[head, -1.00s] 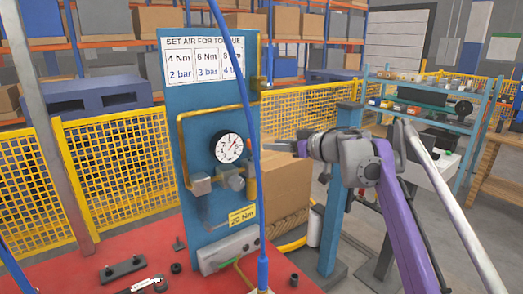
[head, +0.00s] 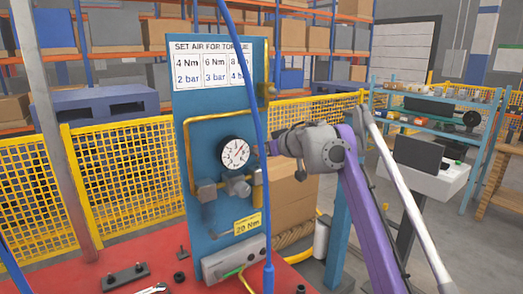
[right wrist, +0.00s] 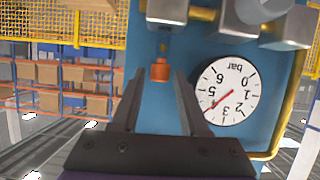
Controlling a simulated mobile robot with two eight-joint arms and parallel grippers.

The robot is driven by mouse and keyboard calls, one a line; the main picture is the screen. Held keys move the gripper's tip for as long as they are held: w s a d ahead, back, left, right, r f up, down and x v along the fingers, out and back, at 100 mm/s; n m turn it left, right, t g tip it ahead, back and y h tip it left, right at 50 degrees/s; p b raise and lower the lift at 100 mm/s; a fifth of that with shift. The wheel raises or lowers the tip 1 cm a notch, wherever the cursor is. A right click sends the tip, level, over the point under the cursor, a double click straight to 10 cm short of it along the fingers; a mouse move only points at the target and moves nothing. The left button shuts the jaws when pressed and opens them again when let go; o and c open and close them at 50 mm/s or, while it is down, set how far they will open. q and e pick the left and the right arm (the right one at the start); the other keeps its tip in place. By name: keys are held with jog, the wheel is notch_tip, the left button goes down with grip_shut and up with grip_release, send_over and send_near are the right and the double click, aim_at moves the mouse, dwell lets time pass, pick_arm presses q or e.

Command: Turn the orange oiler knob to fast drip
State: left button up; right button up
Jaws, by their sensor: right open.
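My right gripper (right wrist: 160,80) is open, with one finger on each side of the knob in the picture and visible gaps between. I cannot tell whether the fingertips are level with it in depth. In the head view the fingertips are hard to see at the right edge of the blue panel (head: 212,120). My left gripper is not in view.
A pressure gauge (head: 235,152), a yellow pipe and grey fittings sit on the panel. A blue hose (head: 262,190) hangs in front of it. The red pallet top (head: 215,288) carries small parts. A cardboard box (head: 292,195) stands behind.

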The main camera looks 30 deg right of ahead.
jog(key=shift+w+f, duration=0.15)
jog(key=shift+w, duration=0.15)
grip_shut()
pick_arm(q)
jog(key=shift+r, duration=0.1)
